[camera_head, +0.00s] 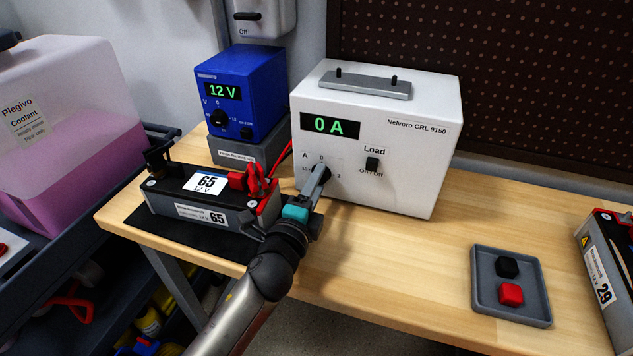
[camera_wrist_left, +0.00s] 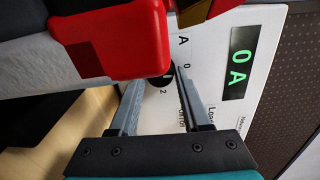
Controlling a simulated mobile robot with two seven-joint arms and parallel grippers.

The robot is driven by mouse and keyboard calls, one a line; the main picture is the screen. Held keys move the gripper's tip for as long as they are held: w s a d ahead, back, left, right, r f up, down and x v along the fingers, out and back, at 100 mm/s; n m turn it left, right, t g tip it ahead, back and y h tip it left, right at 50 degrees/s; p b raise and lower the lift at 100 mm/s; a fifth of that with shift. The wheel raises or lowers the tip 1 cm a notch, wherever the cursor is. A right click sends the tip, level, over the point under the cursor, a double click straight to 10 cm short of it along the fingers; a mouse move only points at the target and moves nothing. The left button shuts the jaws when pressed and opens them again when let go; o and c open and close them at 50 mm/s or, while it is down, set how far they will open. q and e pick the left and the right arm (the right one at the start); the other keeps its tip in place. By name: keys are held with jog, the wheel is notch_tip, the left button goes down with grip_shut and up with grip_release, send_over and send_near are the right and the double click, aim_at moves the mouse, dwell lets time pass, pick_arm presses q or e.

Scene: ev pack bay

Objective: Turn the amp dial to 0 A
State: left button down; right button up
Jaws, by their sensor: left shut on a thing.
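The white load unit (camera_head: 425,150) stands on the bench, and its green display (camera_head: 330,125) reads 0 A. The black amp dial (camera_head: 326,172) is low on its front face, under the letter A, and is mostly hidden by my gripper. My left gripper (camera_head: 318,177) is at the front face, shut on the dial. In the left wrist view the two grey fingers (camera_wrist_left: 160,92) reach the dial (camera_wrist_left: 166,79), which is partly covered by a red clamp. The dial's pointer cannot be read clearly. My right gripper is not in view.
A battery marked 65 (camera_head: 180,189) with a red clamp (camera_head: 256,181) sits close left of my gripper. A blue 12 V supply (camera_head: 243,85) stands behind it. A grey tray (camera_head: 482,285) holds black and red caps. Bench between is clear.

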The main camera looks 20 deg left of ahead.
pick_arm(q)
jog(key=shift+n, duration=0.3)
dwell(0.4)
jog(key=shift+c, duration=1.9)
grip_release()
jog(key=shift+s, duration=0.1)
